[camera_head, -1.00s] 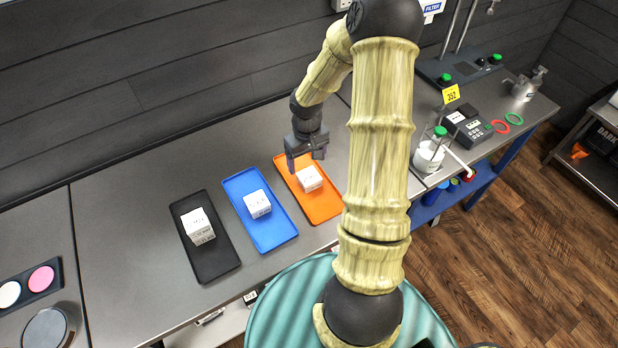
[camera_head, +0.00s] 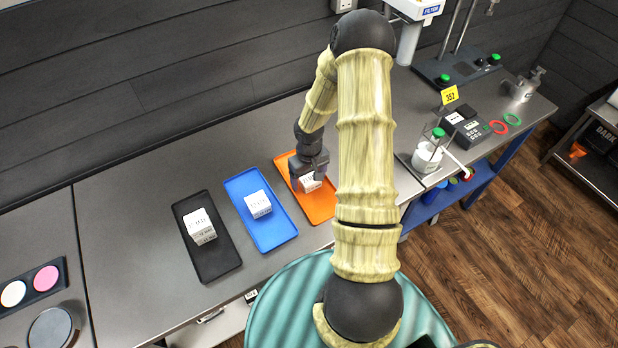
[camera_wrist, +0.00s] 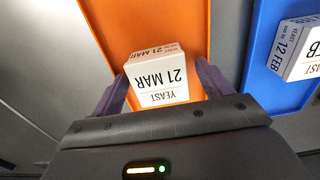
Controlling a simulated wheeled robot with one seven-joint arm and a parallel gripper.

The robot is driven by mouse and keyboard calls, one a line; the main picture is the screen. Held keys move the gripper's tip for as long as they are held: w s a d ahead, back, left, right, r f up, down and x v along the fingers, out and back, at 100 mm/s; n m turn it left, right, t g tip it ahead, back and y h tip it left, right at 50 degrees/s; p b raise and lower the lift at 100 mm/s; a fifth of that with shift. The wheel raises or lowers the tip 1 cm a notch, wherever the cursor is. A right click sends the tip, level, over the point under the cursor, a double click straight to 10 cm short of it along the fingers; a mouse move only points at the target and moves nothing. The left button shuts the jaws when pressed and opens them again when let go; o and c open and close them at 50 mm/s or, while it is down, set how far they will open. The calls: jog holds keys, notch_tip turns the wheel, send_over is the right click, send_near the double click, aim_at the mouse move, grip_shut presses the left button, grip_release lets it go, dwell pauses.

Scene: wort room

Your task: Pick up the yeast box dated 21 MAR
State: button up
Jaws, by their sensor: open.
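The white yeast box dated 21 MAR (camera_wrist: 160,78) sits on the orange tray (camera_wrist: 190,20). In the wrist view its label reads upside down. My gripper (camera_wrist: 163,92) is open, with its two dark purple fingers on either side of the near part of the box. I cannot tell whether the fingers touch it. In the head view my gripper (camera_head: 307,186) is low over the orange tray (camera_head: 322,213) and partly hides the box (camera_head: 310,182).
A yeast box marked 12 FEB (camera_wrist: 300,48) is on the blue tray (camera_wrist: 255,75) beside the orange one. A third white box (camera_head: 199,226) is on the black tray (camera_head: 215,268). A glass bottle (camera_head: 427,158) stands to the right of my arm.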

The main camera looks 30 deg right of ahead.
aim_at(309, 176)
jog(key=shift+f, duration=0.2)
jog(key=shift+c, duration=0.2)
jog(key=c, duration=1)
jog(key=shift+r, duration=0.1)
jog(key=shift+c, duration=0.2)
notch_tip(309, 176, up, 10)
jog(key=shift+b, duration=0.65)
